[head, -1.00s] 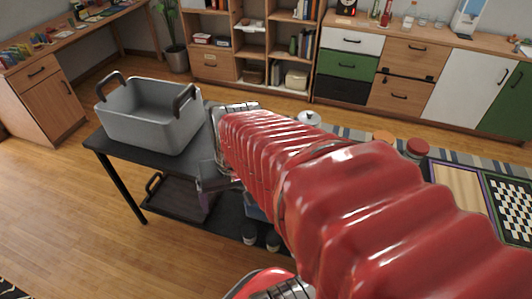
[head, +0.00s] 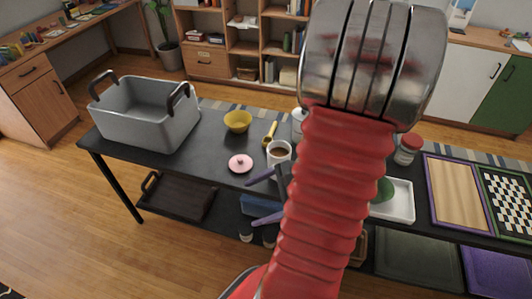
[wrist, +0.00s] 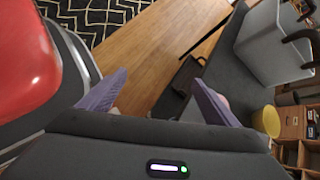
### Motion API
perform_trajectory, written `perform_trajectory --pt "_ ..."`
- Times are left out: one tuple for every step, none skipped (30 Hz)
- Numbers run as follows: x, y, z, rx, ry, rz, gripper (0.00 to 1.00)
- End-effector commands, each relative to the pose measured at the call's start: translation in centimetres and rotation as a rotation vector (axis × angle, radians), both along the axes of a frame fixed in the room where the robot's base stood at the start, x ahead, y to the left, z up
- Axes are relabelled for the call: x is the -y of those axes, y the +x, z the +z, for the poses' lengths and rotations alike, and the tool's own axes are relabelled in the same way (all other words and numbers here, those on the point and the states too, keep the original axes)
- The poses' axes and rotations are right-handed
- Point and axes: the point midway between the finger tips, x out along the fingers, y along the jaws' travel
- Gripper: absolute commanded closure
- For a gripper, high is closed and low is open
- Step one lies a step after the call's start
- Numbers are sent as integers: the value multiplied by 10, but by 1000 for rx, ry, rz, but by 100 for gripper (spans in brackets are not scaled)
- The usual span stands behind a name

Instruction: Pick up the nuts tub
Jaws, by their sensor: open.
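I cannot make out for sure which container is the nuts tub. A clear jar with a red lid (head: 408,148) stands on the black table right of my arm, and a pale container (head: 299,122) is partly covered by my arm. My gripper (head: 257,198) has its purple fingers apart and empty, in front of the table's near edge, by a white mug with brown contents (head: 279,153). In the wrist view my gripper (wrist: 160,78) is open, with floor and the dark lower tray between and beyond its fingers. My arm hides part of the tabletop.
A grey bin (head: 148,112) stands at the table's left end. A yellow bowl (head: 238,121), a pink lid-like disc (head: 240,163) and a yellow utensil (head: 269,134) lie between. A white tray (head: 400,204) and framed boards are at the right. Dark trays occupy the lower shelf.

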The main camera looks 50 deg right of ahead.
Motion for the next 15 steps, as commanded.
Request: perform_trajectory --pt "11 -1 -6 12 53 -94 16" --pt "18 -1 -8 23 81 -152 16" --pt "28 0 -12 37 121 -230 16" --pt "36 -1 -15 48 150 -289 16" --pt "44 -1 -17 60 177 -349 16" --pt "55 -1 -21 75 212 -426 16" --pt "64 -2 -23 87 237 -482 16" --pt "72 -2 -25 99 260 -536 16" --pt "84 -3 -28 115 289 -607 16" --pt "92 -4 -30 127 308 -656 16" --pt "99 -5 -32 139 326 -704 16" --pt "110 -5 -33 156 349 -763 16" --pt "117 -5 -34 168 362 -803 16" --pt "123 -4 -35 180 375 -840 16" --pt "132 -3 -34 195 388 -884 16"
